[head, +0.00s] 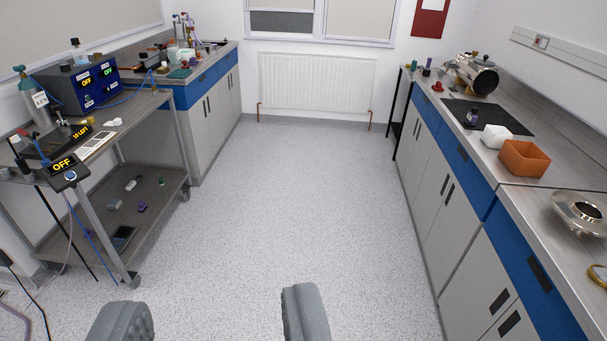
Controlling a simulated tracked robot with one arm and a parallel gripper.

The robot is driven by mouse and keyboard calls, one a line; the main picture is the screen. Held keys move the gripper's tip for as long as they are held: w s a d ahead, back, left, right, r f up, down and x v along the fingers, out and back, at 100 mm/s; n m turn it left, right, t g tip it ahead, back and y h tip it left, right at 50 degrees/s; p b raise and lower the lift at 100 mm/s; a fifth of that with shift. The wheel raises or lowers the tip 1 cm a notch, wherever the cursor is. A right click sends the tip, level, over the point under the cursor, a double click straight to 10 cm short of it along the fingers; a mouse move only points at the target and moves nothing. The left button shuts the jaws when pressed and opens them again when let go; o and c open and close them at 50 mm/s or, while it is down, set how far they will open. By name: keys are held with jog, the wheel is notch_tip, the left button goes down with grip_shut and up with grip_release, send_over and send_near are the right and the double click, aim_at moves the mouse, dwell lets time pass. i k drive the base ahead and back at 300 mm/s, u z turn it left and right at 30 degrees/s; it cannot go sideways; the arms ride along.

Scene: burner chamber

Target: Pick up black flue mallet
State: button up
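I cannot make out a black flue mallet for certain in the head view. Small dark items lie on the trolley and on the counters, but they are too small to tell apart. My gripper (212,318) shows at the bottom edge, its two grey fingers wide apart with only bare floor between them. It is open and empty, away from both worktops.
A metal trolley (150,178) with instruments stands at left, a counter (205,72) behind it. A long counter (525,192) runs along the right, bearing an orange box (524,158) and a black mat (490,118). The floor between is clear up to the radiator (317,82).

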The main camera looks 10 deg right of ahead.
aim_at(426, 72)
jog(key=z, duration=0.15)
jog(key=i, duration=1.25)
jog(key=z, duration=0.45)
jog(key=i, duration=1.25)
jog(key=z, duration=0.45)
jog(key=i, duration=1.35)
jog(key=z, duration=0.35)
jog(key=i, duration=1.35)
jog(key=k, duration=0.5)
jog(key=u, duration=0.8)
